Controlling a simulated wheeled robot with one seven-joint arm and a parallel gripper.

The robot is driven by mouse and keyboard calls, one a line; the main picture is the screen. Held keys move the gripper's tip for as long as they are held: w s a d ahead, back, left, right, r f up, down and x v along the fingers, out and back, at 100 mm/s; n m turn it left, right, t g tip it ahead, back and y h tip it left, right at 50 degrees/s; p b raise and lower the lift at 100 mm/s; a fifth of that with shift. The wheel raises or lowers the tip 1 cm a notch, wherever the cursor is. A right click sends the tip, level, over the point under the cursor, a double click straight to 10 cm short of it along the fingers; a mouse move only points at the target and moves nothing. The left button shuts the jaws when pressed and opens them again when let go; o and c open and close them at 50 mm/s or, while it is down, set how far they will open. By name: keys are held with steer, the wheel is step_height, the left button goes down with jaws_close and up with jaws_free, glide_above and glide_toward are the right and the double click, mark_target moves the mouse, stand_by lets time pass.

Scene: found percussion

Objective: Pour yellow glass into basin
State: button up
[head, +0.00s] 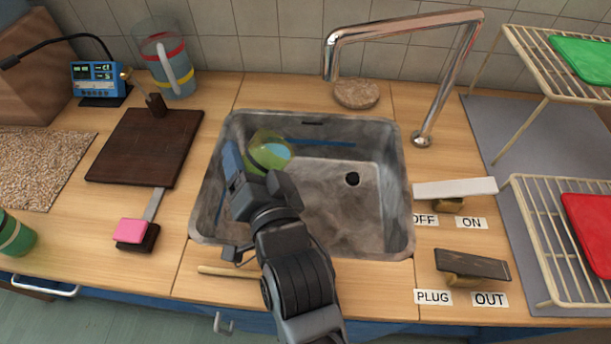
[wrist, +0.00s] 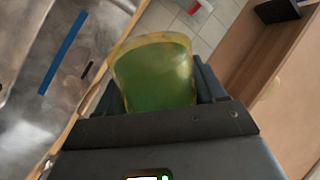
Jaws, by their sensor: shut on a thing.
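The yellow glass (head: 270,148) is see-through yellow-green and is over the left back part of the grey basin (head: 330,215) in the head view. Pale blue liquid shows through its mouth. My gripper (head: 256,172) is shut on the glass, with a finger on either side. In the wrist view the glass (wrist: 150,72) stands between the fingers, and its inside looks green. I cannot tell exactly how far it is tilted. The basin has a dark drain hole (head: 352,179) and blue stripes on its walls. I see no stream leaving the glass.
A chrome tap (head: 455,75) arches at the back right of the basin. A white lever (head: 455,188) and a dark lever (head: 472,265) are to its right, beside wire racks (head: 545,240). A dark board (head: 145,146) and a jug (head: 170,65) are to its left.

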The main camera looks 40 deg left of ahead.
mark_target(262, 173)
steer(key=shift+f, duration=0.3)
steer(key=shift+s+f+m+g, duration=0.1)
steer(key=shift+f+m+g, duration=0.1)
steer(key=shift+m, duration=0.55)
steer(key=shift+f+m+g, duration=0.1)
steer(key=shift+f+m, duration=0.1)
steer(key=shift+m, duration=0.55)
stand_by(0.6)
steer(key=shift+f+m, duration=0.35)
steer(key=shift+m, duration=0.75)
stand_by(0.8)
steer(key=shift+w+d+f+m+g+b, duration=0.25)
steer(key=shift+w+f+m+g+b, duration=0.05)
steer(key=shift+w+m, duration=0.4)
stand_by(0.7)
steer(key=shift+w+d+r+m+p, duration=0.15)
steer(key=shift+r+m+p, duration=0.35)
steer(key=shift+m+p, duration=0.3)
stand_by(0.7)
steer(key=n, duration=0.1)
steer(key=s+n+b, duration=0.1)
steer(key=shift+s+a+f+n, duration=0.1)
steer(key=shift+a+f+n, duration=0.2)
